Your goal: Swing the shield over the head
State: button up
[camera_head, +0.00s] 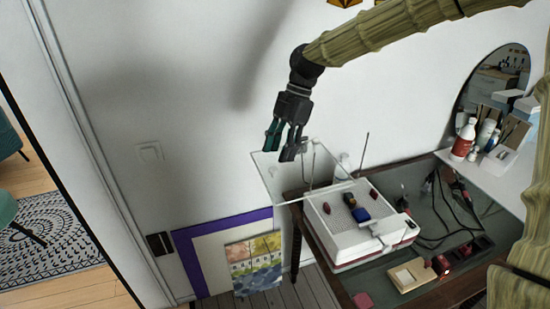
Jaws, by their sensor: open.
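A clear shield (314,181), a flat see-through panel with pale edges, juts out to the left of a white machine (340,238) on the table. It looks tilted, and its far edge lies near the wall. The machine's top carries red knobs, a small dark piece (350,200) and a blue block (360,214); I cannot tell for sure which part is the head. My gripper (280,154) points down with its fingers apart and empty. Its fingertips overlap the shield's upper left part in the picture; whether they touch it is unclear.
A dark-framed table (362,278) holds cables, a tan block (410,274) and red parts. A white shelf (498,186) with bottles and a round mirror is at the right. A purple-framed picture (205,262) leans on the wall below.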

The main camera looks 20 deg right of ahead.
aim_at(273, 169)
jog(key=p+x, duration=0.1)
jog(key=x, duration=0.2)
jog(key=shift+s, duration=0.1)
jog(key=shift+s+a+f, duration=0.15)
jog(key=shift+s+f, duration=0.05)
jog(key=shift+f, duration=0.05)
jog(key=shift+w+a+f, duration=0.15)
jog(key=shift+w+f, duration=0.1)
jog(key=shift+f, duration=0.2)
jog(key=shift+s+r, duration=0.1)
jog(key=shift+s, duration=0.05)
jog(key=shift+c, duration=0.6)
jog(key=c, duration=0.3)
grip_shut()
